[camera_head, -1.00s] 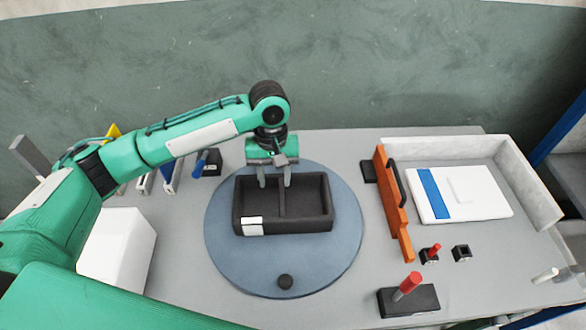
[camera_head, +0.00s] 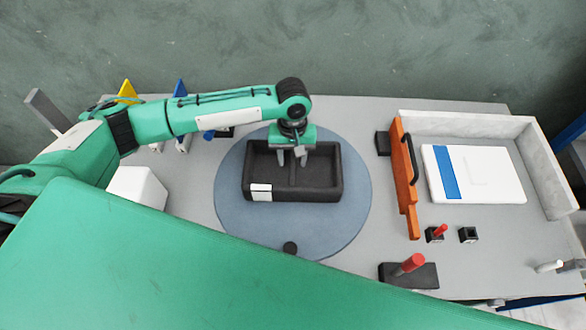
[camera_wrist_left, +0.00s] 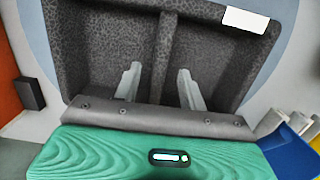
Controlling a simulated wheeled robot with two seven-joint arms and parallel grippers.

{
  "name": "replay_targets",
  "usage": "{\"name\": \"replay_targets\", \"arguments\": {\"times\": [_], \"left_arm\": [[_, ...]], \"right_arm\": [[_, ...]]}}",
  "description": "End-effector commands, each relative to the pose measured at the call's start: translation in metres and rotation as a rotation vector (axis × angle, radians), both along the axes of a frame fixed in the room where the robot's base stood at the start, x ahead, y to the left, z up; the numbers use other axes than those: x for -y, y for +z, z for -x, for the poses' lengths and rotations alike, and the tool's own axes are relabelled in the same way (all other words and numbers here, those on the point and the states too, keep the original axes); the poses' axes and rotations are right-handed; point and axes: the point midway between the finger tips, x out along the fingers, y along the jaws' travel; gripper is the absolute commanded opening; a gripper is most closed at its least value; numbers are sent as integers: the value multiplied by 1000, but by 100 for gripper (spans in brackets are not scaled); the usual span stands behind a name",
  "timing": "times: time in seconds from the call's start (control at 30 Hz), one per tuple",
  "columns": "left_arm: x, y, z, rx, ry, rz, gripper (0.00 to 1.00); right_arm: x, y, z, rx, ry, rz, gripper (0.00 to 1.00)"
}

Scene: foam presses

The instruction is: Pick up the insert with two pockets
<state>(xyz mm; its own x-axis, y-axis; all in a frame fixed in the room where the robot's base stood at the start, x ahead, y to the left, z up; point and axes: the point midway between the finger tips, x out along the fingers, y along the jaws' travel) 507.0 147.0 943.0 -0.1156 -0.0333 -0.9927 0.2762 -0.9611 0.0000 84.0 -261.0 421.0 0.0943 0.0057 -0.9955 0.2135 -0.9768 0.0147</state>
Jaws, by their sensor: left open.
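The insert with two pockets (camera_head: 258,170) is a dark grey foam tray with a divider (camera_head: 292,175) between its pockets and a white label on its near left corner. It lies on a round blue disc (camera_head: 235,215). It also fills much of the left wrist view (camera_wrist_left: 90,50). My left gripper (camera_head: 291,160) is open over the far part of the insert. In the left wrist view its fingers (camera_wrist_left: 159,80) show on either side of the divider, with a gap to it. Whether the fingertips are below the divider's top is unclear. My right gripper is not in view.
An orange panel with a black handle (camera_head: 405,190) stands right of the disc. Beyond it lies a white and blue slab (camera_head: 490,175) inside a pale wall (camera_head: 545,170). A red-handled black block (camera_head: 410,275) sits at the front. A white box (camera_head: 137,187) stands left.

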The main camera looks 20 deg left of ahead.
Motion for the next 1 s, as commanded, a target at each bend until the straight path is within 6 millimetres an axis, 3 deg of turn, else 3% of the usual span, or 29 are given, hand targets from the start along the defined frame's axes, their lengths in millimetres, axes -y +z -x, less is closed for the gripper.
{"name": "replay_targets", "arguments": {"times": [0.1, 0.23, 0.53, 0.73, 1.0], "left_arm": [[3, -15, 3, -3, 1, -2, 42], [3, -33, 5, -1, 1, -1, 42], [3, -39, 6, 0, -1, -1, 42], [3, -39, 5, 0, -1, -1, 3], [3, -38, 5, 0, 0, 0, 0]], "right_arm": [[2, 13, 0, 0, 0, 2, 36], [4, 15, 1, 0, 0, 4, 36], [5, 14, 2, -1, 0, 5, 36], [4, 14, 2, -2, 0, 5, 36], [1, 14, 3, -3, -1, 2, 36]]}}
